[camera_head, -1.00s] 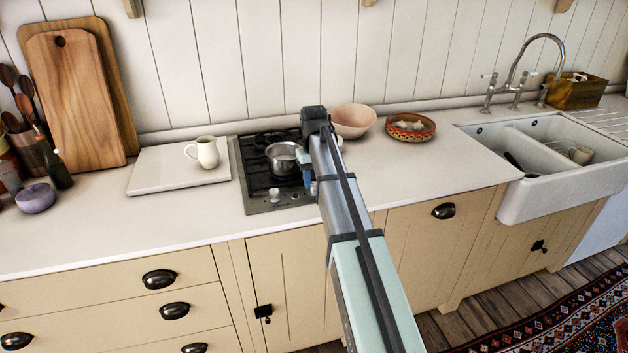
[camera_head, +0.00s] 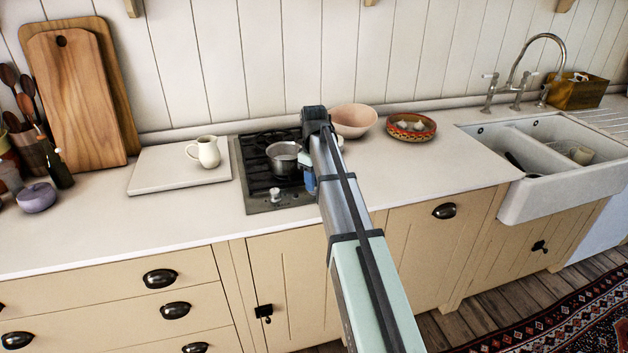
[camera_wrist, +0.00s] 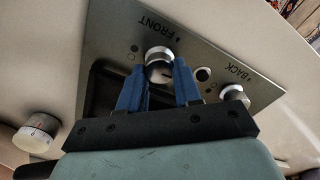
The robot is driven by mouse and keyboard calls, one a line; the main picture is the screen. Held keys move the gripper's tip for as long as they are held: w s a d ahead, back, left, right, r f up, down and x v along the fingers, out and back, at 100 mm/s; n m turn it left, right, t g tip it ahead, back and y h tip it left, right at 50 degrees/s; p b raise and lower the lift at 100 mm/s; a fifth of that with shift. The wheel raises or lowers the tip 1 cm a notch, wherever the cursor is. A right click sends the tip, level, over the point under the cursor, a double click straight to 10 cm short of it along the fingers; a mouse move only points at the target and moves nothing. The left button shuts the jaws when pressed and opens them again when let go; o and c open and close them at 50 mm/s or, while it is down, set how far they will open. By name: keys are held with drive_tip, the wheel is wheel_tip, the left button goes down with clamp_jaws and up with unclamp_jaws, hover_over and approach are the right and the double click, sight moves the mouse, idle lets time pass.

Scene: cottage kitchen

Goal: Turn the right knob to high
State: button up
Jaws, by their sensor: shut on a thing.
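The right knob (camera_wrist: 158,62), silver with a dark face, sits on the hob's steel panel beside the word FRONT in the wrist view. My gripper (camera_wrist: 160,78) has its two blue fingers on either side of it, shut on it. A dark line shows on the knob's face, but its exact setting is too small to read. In the head view my gripper (camera_head: 310,182) is at the hob's front right corner and hides this knob. The left knob (camera_head: 275,194) stands free to its left; it also shows in the wrist view (camera_wrist: 235,93) by the word BACK.
A steel pan (camera_head: 284,158) stands on the hob (camera_head: 256,172), close behind my gripper. A pink bowl (camera_head: 353,120) and a patterned bowl (camera_head: 411,128) are to the right. A white jug (camera_head: 206,151) stands on a pale board (camera_head: 160,178) to the left.

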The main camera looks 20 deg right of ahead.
idle(0.4)
drive_tip(key=o, duration=0.8)
drive_tip(key=shift+c, duration=0.2)
drive_tip(key=shift+r, duration=0.1)
wheel_tip(320, 180, up, 14)
drive_tip(key=shift+f, duration=0.2)
